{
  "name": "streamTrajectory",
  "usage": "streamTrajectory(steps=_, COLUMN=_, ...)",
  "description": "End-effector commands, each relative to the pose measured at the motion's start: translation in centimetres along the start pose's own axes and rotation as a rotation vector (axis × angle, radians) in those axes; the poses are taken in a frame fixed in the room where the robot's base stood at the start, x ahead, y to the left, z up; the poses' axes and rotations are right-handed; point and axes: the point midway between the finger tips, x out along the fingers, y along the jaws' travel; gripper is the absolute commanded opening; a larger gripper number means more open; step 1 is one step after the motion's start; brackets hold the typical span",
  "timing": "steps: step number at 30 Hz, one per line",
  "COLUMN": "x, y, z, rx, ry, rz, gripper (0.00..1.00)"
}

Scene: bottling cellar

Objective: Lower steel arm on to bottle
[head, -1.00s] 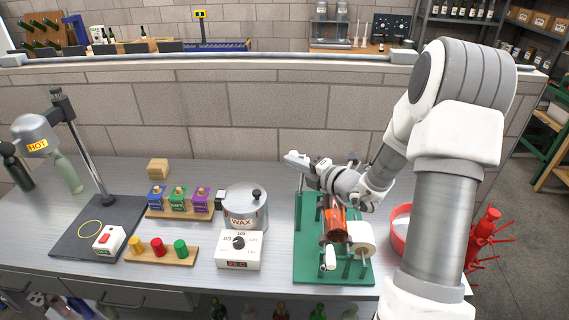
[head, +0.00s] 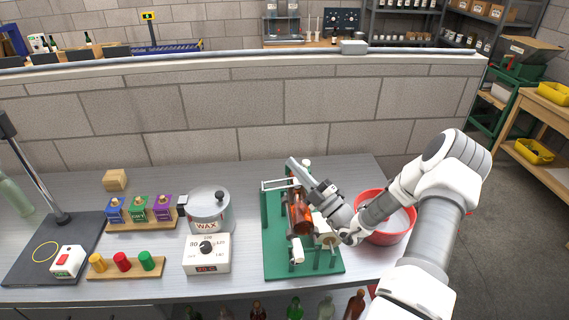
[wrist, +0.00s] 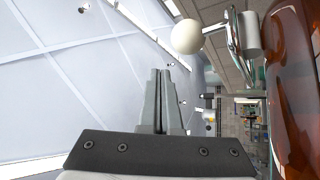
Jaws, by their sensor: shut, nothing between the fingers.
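A green bottle-labelling stand (head: 276,262) is on the bench with an amber bottle (head: 303,222) lying in it. The steel arm (head: 277,184) is raised above the back end of the stand. Its white ball knob (head: 306,162) shows just beyond my gripper (head: 292,163). In the wrist view the knob (wrist: 186,37) is ahead and to the right of my shut, empty gripper (wrist: 160,72), apart from the fingers. The steel arm (wrist: 234,38) runs right from the knob towards the amber bottle (wrist: 292,90). My gripper hides part of the bottle in the head view.
A white label roll (head: 325,232) is at the stand's right, near my wrist. A red bowl (head: 384,236) stands close to my arm. A wax pot (head: 209,216) and its control box (head: 206,257) stand left. A block wall (head: 220,115) is behind the bench.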

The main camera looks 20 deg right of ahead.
Motion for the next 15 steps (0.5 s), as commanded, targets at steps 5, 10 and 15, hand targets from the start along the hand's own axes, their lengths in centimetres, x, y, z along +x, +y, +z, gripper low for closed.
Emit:
streamTrajectory(steps=5, x=-1.7, y=-0.6, z=1.5, rx=-0.001, ry=-0.002, rz=-0.001, gripper=0.00)
streamTrajectory(steps=10, x=-2.9, y=-1.4, z=2.7, rx=-0.002, ry=-0.002, rz=-0.003, gripper=0.00)
streamTrajectory(steps=15, x=-3.8, y=-2.0, z=3.6, rx=-0.003, ry=-0.001, rz=-0.003, gripper=0.00)
